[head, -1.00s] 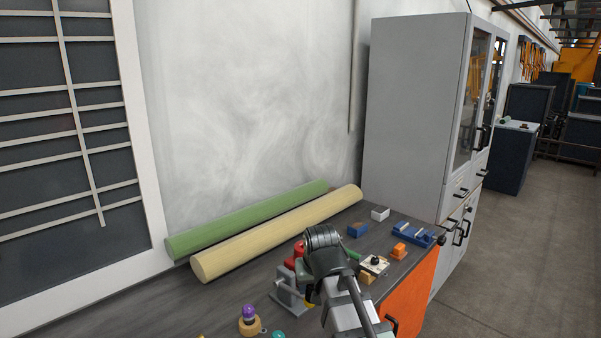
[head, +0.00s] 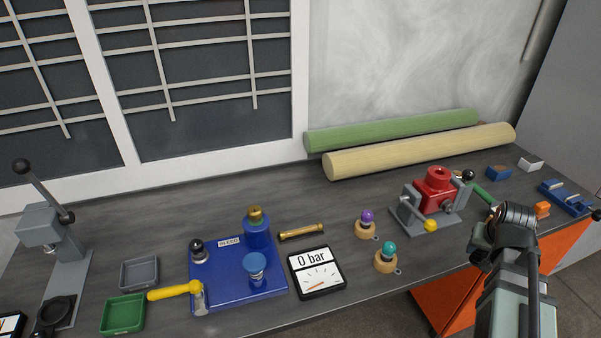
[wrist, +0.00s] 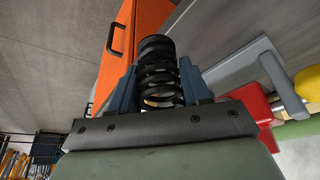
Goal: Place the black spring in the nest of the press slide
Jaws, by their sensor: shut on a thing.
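The black spring (wrist: 158,68) stands between the two blue-grey fingers of my gripper (wrist: 157,78) in the wrist view. The fingers are shut on its sides, and its coils rise a little above their tips. A grey hand press (head: 50,232) with a black-knobbed lever stands at the far left of the table. At its front is a dark round piece with a ring-shaped recess (head: 55,312), probably the slide with its nest.
Two rolls lie behind.

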